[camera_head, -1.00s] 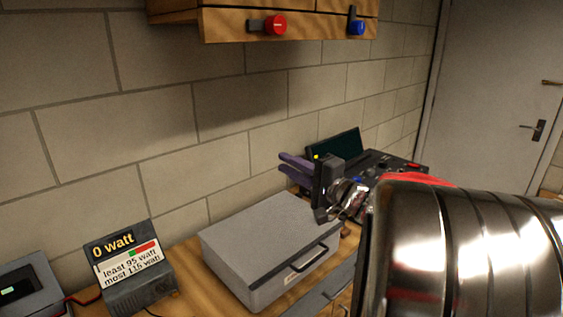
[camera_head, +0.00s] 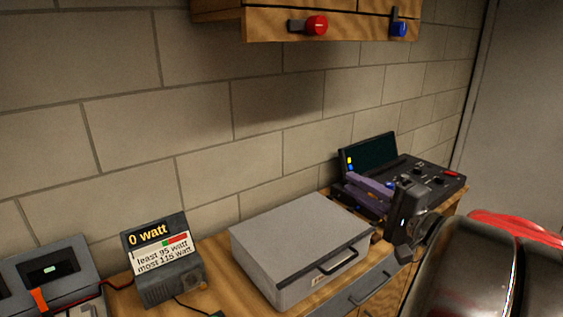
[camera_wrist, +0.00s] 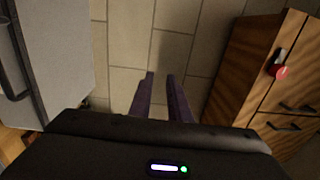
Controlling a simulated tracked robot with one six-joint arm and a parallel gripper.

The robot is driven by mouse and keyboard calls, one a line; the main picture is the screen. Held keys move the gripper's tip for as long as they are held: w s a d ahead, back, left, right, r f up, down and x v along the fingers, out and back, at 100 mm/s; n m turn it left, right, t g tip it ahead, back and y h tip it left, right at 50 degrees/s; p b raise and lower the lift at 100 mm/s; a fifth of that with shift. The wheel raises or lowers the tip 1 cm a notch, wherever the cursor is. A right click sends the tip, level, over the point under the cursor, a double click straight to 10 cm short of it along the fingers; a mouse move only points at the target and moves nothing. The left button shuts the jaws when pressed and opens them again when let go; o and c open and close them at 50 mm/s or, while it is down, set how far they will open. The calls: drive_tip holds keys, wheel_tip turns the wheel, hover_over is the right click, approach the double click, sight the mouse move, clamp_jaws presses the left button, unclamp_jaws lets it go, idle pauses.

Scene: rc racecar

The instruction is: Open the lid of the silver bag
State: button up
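The silver bag (camera_head: 298,236) is a flat grey case with a dark handle (camera_head: 340,256) on its front side. It lies on the wooden bench, and its lid looks shut. In the wrist view the silver bag (camera_wrist: 62,65) fills the left edge, with its handle (camera_wrist: 12,62) beside it. My gripper (camera_head: 350,180) is to the right of the bag, its purple fingers pointing toward the wall. In the wrist view my gripper (camera_wrist: 161,76) shows a narrow gap between its fingers, with nothing between them. It does not touch the bag.
A watt meter (camera_head: 162,262) and a grey device with a red cable (camera_head: 50,275) stand left of the bag. A black console with a screen (camera_head: 405,172) sits behind my gripper. A wall cabinet with red and blue knobs (camera_head: 318,25) hangs above.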

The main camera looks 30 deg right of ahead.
drive_tip(key=shift+c, duration=0.3)
drive_tip(key=shift+s+d+f, duration=0.1)
drive_tip(key=shift+s+d, duration=0.1)
drive_tip(key=shift+d, duration=0.1)
drive_tip(key=shift+c, duration=1.4)
drive_tip(key=d+f, duration=0.1)
drive_tip(key=s+d+f+m+h, duration=0.1)
drive_tip(key=s+d+f+m, duration=0.1)
drive_tip(key=f, duration=0.1)
drive_tip(key=shift+s+d+f+g+h, duration=0.1)
drive_tip(key=shift+s+d+g+h, duration=0.1)
drive_tip(key=shift+g+h, duration=0.1)
clamp_jaws()
drive_tip(key=s+f+m+g, duration=0.3)
drive_tip(key=s+f+m, duration=0.1)
drive_tip(key=f+m, duration=0.4)
drive_tip(key=s+f+m+g, duration=0.3)
drive_tip(key=f+m, duration=0.5)
drive_tip(key=f, duration=0.3)
drive_tip(key=shift+s+a, duration=0.2)
drive_tip(key=shift+s, duration=0.5)
